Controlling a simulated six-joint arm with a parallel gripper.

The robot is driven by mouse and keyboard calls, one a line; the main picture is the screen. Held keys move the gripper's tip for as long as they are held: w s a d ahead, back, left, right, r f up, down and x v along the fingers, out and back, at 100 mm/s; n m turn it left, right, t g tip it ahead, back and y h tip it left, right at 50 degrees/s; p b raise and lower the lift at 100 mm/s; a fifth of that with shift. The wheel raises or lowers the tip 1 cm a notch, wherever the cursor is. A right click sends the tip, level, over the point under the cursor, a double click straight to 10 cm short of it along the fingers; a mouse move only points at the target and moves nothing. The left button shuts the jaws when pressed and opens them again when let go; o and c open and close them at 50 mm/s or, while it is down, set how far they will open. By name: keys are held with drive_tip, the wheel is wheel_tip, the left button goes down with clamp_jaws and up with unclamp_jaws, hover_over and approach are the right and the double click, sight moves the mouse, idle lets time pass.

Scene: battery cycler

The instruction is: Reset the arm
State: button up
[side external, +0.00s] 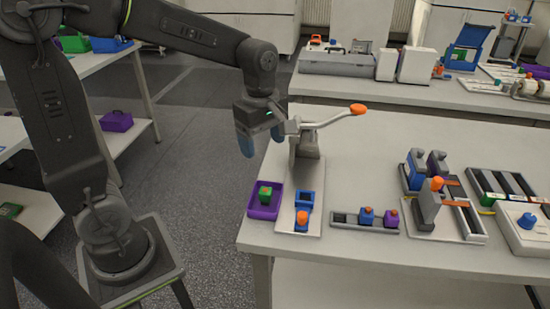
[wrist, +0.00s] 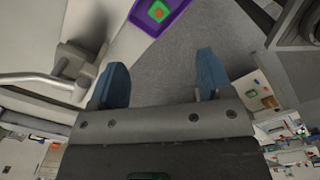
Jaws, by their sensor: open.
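My gripper (side external: 259,138) hangs at the left edge of the white bench, near the grey press with its orange-tipped lever (side external: 335,118). Its blue fingers point down. In the wrist view my gripper (wrist: 158,84) is open, with its two blue fingers wide apart and only grey floor showing between them. Nothing is held.
A purple tray (side external: 250,212) with a green block (side external: 265,195) sits at the bench's front left corner. Beside it is a blue fixture (side external: 304,200) below the press. A grey rack (side external: 345,221) holds blue and purple pieces. More fixtures stand at right.

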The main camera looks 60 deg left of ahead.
drive_tip(key=s+d+r+m+t, duration=0.1)
drive_tip(key=s+r+m+t, duration=0.1)
drive_tip(key=s+m, duration=0.4)
drive_tip(key=s+d+r+m+t, duration=0.2)
drive_tip(key=s+m, duration=0.4)
drive_tip(key=m, duration=0.7)
drive_tip(key=shift+s+r+t, duration=0.15)
drive_tip(key=shift+r+t, duration=0.05)
drive_tip(key=shift+t, duration=0.5)
